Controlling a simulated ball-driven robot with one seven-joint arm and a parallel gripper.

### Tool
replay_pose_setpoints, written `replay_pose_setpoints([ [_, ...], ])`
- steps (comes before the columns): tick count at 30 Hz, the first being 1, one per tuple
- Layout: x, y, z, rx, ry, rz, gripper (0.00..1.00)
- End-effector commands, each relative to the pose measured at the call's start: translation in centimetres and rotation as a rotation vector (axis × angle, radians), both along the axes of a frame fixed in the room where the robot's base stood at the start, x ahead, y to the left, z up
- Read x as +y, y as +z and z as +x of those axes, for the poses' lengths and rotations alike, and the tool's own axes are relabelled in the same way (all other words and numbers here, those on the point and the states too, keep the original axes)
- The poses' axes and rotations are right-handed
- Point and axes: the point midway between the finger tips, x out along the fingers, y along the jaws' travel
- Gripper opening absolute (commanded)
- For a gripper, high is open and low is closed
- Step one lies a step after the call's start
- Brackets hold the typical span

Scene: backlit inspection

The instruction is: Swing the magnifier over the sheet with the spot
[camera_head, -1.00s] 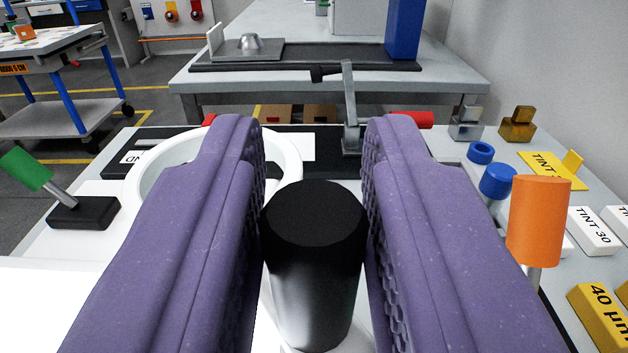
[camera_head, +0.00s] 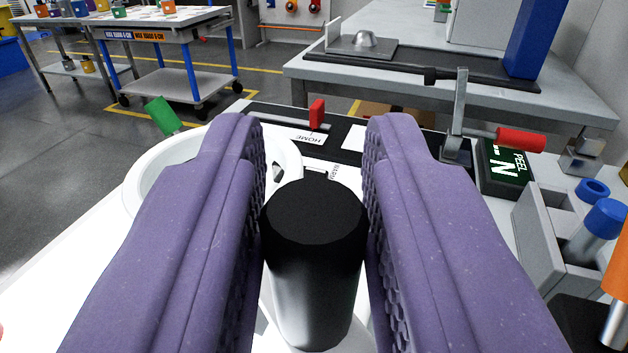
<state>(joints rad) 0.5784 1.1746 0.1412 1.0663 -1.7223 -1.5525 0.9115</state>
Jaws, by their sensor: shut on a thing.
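My gripper (camera_head: 314,150) has two purple ridged fingers, one on each side of a black knob (camera_head: 315,255), and is shut on it. The magnifier's white ring (camera_head: 142,180) lies just beyond and to the left, partly hidden behind the left finger. A bright white lit surface (camera_head: 60,275) spreads under the ring at the left. A small dark mark (camera_head: 278,172) shows inside the ring's right side; I cannot tell whether it is the spot. The sheets' edges are not clear against the glare.
A green handle (camera_head: 162,116) stands beyond the ring. A red knob (camera_head: 317,114) stands near a HOME label (camera_head: 308,139). At the right are a red-handled lever (camera_head: 520,139), a PEEL display (camera_head: 505,165), a grey bin (camera_head: 545,235) and an orange handle (camera_head: 618,265).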

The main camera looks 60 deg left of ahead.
Motion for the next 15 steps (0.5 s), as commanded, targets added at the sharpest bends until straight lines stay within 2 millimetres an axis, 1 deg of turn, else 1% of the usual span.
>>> replay_pose_setpoints([
  [4, -0.05, 0.07, 0.02, -0.001, -0.002, 0.0, 0.0],
  [5, -0.05, 0.07, 0.02, -0.001, -0.002, 0.0, 0.36],
  [6, -0.06, 0.07, 0.03, -0.001, -0.002, 0.0, 0.46],
  [7, -0.04, 0.06, 0.02, -0.001, -0.002, 0.0, 0.48],
  [15, -0.13, 0.05, -0.02, -0.001, -0.002, 0.0, 0.48],
])
